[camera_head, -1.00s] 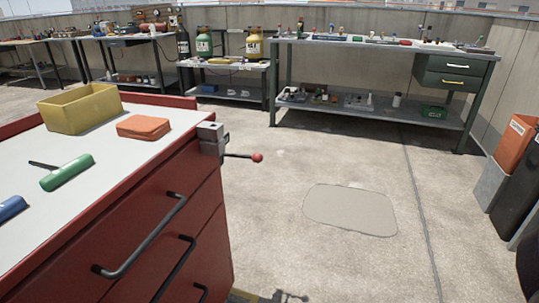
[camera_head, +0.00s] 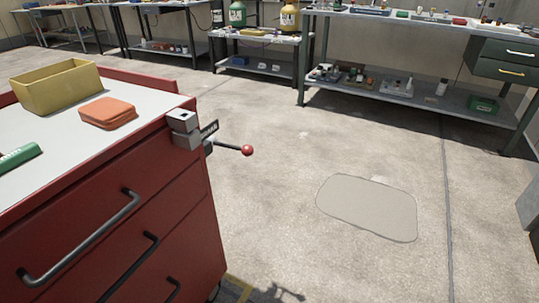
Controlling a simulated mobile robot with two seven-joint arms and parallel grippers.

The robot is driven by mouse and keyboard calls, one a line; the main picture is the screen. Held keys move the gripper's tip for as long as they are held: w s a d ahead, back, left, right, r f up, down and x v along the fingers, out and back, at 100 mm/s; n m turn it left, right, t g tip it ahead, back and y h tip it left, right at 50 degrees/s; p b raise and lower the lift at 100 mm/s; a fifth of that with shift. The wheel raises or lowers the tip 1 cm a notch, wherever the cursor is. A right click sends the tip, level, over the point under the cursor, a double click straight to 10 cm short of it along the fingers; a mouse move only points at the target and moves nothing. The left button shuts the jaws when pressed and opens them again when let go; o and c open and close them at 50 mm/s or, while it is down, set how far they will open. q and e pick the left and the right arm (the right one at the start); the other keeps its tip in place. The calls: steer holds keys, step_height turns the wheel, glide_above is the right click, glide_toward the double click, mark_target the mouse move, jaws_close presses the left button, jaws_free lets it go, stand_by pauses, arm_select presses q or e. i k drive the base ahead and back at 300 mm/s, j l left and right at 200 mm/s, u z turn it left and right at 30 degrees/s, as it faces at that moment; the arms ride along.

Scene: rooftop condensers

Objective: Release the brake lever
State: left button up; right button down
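The brake lever (camera_head: 232,147) is a thin dark rod with a red ball knob (camera_head: 247,150) at its end. It sticks out to the right, roughly level, from a grey metal bracket (camera_head: 184,128) at the top corner of the red tool cart (camera_head: 115,215). A small dark label with white marks, too small to read surely, sits beside the bracket. Neither of my grippers is in view, and nothing touches the lever.
On the cart's pale top lie a yellow open box (camera_head: 56,89), an orange case (camera_head: 108,112) and a green-handled tool (camera_head: 18,157). The concrete floor (camera_head: 280,215) right of the cart is clear. A workbench (camera_head: 405,100) stands at the back right.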

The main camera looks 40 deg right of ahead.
mark_target(247, 150)
steer(key=l, duration=0.7)
steer(key=k+l, duration=0.1)
steer(key=l, duration=0.6)
